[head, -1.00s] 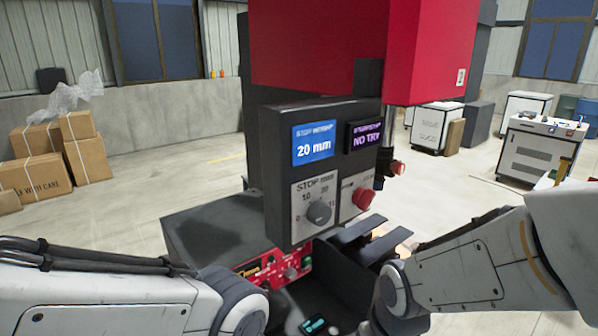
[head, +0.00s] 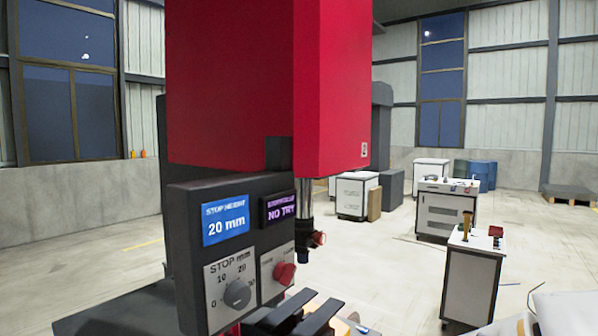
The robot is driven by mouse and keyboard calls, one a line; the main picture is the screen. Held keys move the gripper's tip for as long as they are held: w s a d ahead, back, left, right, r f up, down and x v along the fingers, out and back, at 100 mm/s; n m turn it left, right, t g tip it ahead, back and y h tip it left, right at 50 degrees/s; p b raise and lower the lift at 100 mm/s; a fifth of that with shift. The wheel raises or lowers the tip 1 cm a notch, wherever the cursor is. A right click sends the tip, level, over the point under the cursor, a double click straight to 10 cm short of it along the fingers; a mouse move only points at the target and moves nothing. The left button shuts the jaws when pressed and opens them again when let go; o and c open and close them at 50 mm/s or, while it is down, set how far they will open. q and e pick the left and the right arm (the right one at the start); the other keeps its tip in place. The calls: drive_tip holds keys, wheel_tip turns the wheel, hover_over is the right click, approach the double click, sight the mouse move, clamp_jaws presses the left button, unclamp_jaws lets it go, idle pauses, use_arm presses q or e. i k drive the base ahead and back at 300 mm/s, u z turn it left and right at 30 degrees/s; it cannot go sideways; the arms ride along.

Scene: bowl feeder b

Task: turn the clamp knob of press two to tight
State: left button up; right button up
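The press has a red head (head: 240,90) and a dark control box (head: 185,235) on its front. A red knob (head: 284,272) sits on a pale plate at the box's lower right. The labels beside it are too small to read, so its setting is unclear. A grey knob (head: 238,293) sits to its left on the "STOP mm" dial. A blue screen (head: 225,221) reads "STOP HEIGHT 20 mm"; a purple screen (head: 279,208) reads "NO TRY". Neither gripper is in view.
Dark prongs (head: 300,315) stick out below the box. A white cart (head: 472,275) with small items stands at the right, with white cabinets (head: 445,208) behind it. Open floor (head: 390,265) lies between the press and the cart.

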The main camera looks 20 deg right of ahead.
sight(320, 238)
drive_tip(key=z, duration=2.65)
drive_tip(key=i, duration=0.95)
drive_tip(key=u, duration=2.2)
